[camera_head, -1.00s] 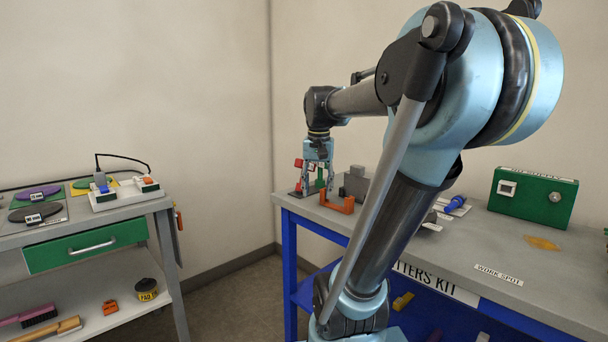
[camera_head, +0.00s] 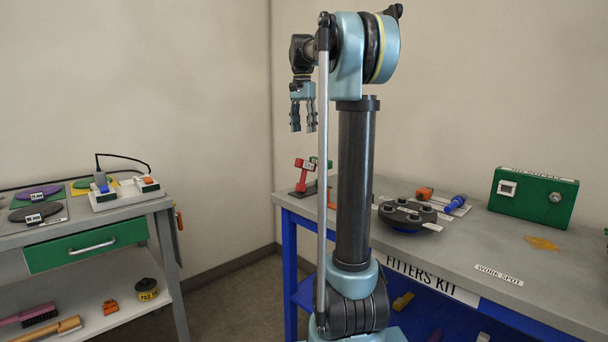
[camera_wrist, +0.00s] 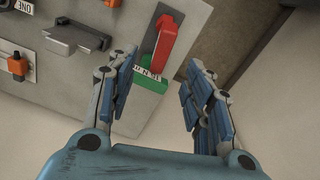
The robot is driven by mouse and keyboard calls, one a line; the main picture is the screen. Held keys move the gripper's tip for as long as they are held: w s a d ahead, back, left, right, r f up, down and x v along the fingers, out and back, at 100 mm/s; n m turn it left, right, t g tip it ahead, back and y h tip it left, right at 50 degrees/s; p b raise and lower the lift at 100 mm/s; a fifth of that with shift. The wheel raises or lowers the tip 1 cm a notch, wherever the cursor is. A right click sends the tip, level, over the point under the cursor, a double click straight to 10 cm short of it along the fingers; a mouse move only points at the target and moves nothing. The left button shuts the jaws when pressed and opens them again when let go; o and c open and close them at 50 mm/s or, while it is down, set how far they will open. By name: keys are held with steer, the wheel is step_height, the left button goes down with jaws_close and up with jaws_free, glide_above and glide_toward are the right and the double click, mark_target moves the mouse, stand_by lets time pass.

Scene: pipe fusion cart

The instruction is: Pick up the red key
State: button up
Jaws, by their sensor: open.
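The red key (camera_head: 303,176) stands on a small dark base at the far left end of the blue-framed bench, next to a green piece. In the wrist view the red key (camera_wrist: 163,45) shows beyond and between the fingertips, with a green labelled block (camera_wrist: 151,85) beside it. My gripper (camera_head: 303,128) is open, points down and hangs above the red key with a clear gap. In the wrist view my gripper (camera_wrist: 160,62) has its fingers spread and nothing between them.
A grey bracket (camera_wrist: 75,38) and an orange part (camera_wrist: 17,67) lie near the key. The bench also holds a dark round fixture (camera_head: 407,216), a blue tool (camera_head: 456,203) and a green box (camera_head: 533,195). A grey cart (camera_head: 75,220) stands at left.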

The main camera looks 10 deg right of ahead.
steer(key=w, duration=0.2)
glide_toward(305, 170)
steer(key=f, duration=0.6)
steer(key=w+f, duration=0.1)
steer(key=f, duration=0.2)
steer(key=shift+d+f, duration=0.15)
steer(key=shift+c, duration=0.6)
jaws_close()
